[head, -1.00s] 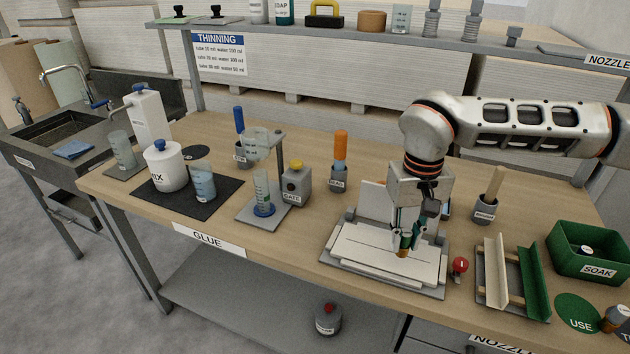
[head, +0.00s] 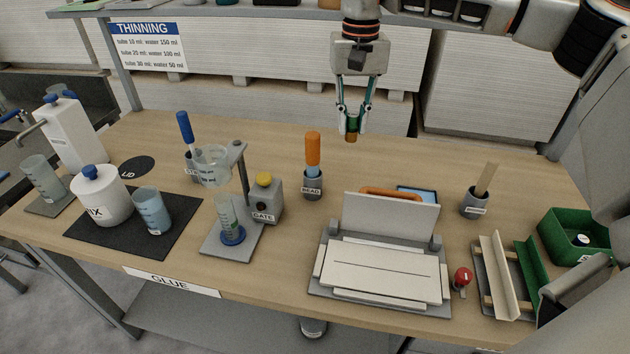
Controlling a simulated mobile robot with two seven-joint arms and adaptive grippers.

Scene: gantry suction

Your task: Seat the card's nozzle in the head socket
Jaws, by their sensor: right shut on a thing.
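My right gripper (head: 353,117) hangs from the top of the head view, pointing down, above the back of the bench. Its green-edged fingers are shut on a small brown-orange piece, the nozzle (head: 351,137), held clear of the bench top. A white fixture (head: 376,272) with a slotted flat bed and an upright back panel (head: 390,220) stands below and in front of it. A blue-faced flat card or screen (head: 418,195) shows partly behind that panel. I cannot make out the head socket. My left gripper is out of view.
The bench behind the fixture is mostly clear.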

